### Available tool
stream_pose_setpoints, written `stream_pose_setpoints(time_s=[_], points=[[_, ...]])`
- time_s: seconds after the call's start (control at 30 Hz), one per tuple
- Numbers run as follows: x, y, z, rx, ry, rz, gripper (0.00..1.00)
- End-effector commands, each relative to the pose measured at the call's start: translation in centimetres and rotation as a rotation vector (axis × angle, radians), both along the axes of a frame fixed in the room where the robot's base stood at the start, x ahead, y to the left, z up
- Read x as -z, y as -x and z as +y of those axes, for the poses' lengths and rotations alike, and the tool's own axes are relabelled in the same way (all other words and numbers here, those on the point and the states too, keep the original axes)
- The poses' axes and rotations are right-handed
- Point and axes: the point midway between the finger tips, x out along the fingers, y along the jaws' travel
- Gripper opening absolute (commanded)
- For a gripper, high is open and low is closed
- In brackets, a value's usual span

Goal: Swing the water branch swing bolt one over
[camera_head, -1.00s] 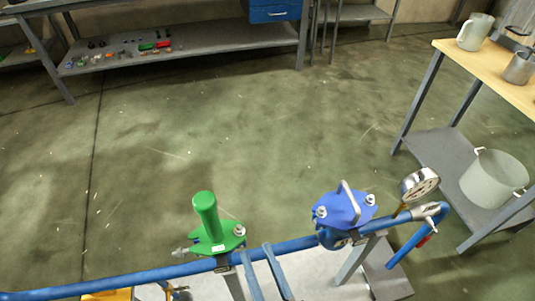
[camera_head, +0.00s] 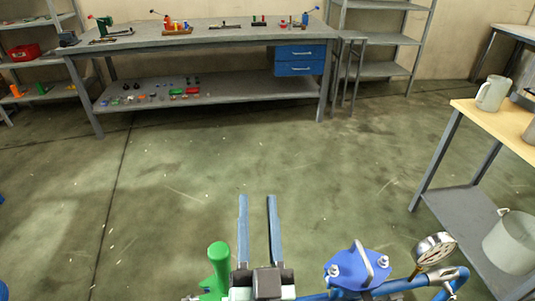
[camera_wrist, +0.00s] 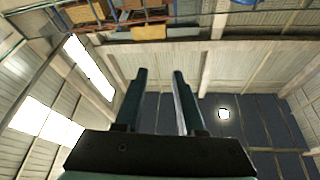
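Two capped pipe fittings show at the bottom of the head view. The green fitting (camera_head: 217,268) has an upright handle, and its base is mostly cut off by the frame and hidden by my gripper. The blue fitting (camera_head: 352,273) has a looped handle and two bright bolt ends, a left bolt (camera_head: 333,270) and a right bolt (camera_head: 383,262). I cannot tell which is the water branch. My gripper (camera_head: 257,198) is open and empty, pointing away between the two fittings, clear of the blue one. In the wrist view its fingers (camera_wrist: 159,73) are apart with nothing between them.
A pressure gauge (camera_head: 434,250) stands on the blue pipe (camera_head: 400,286) right of the blue fitting. A wooden-topped table (camera_head: 510,119) with a jug (camera_head: 492,93) is at right. A workbench (camera_head: 200,38) stands at the back. The floor between is clear. The wrist view faces the ceiling.

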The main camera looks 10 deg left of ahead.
Motion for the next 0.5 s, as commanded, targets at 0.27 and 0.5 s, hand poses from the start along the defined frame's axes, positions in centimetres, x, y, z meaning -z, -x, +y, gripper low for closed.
stream_pose_setpoints(time_s=[0.27,0.5], points=[[-5.6,-1.3,-0.4,0.047,-0.011,-0.053,0.39],[-8.4,-1.8,-0.8,0.072,-0.012,-0.081,0.39]])
